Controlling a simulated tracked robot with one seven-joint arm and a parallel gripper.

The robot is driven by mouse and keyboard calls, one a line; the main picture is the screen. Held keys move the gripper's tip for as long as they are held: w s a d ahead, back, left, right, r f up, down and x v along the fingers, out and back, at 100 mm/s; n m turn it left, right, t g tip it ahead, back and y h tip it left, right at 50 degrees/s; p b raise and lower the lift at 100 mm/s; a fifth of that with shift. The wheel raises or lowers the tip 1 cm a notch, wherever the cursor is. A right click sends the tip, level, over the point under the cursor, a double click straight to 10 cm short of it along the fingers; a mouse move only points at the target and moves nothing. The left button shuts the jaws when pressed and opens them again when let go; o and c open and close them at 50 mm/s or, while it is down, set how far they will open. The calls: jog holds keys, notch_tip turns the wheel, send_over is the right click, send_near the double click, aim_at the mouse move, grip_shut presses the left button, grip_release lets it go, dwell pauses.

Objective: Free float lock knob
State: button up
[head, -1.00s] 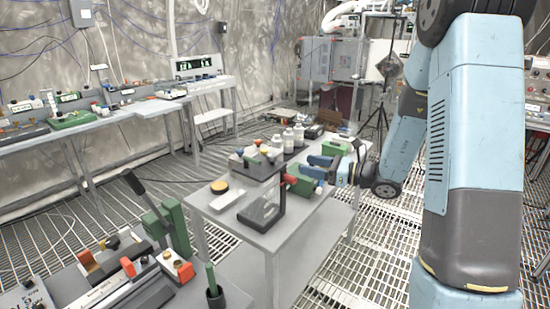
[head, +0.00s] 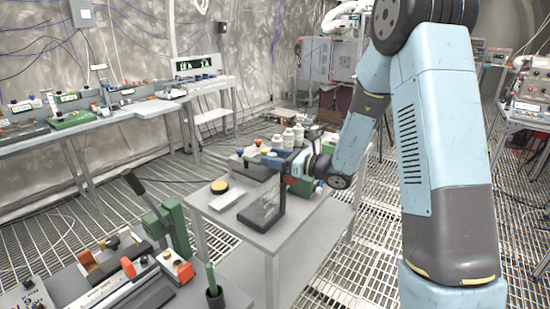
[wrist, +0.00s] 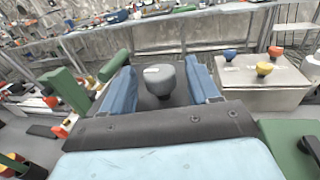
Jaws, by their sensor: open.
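A dark grey round knob (wrist: 160,80) with a small pale label shows in the wrist view. The label is too small to read, so I cannot tell for sure that this is the float lock knob. My gripper (wrist: 160,70) is open, with one blue finger on each side of the knob and visible gaps between. I cannot tell how deep the fingers reach around it. In the head view my gripper (head: 268,161) is over the middle table (head: 235,232), above the clear-sided stand; the grey knob is not distinguishable there.
A metal box (wrist: 262,88) with blue, yellow and red knobs stands right of my gripper in the wrist view. White bottles (head: 298,135) stand behind my gripper. A yellow-topped button (head: 219,187) sits near the table's left edge.

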jog(key=shift+w+a, duration=0.2)
jog(key=shift+a, duration=0.3)
jog(key=shift+c, duration=0.4)
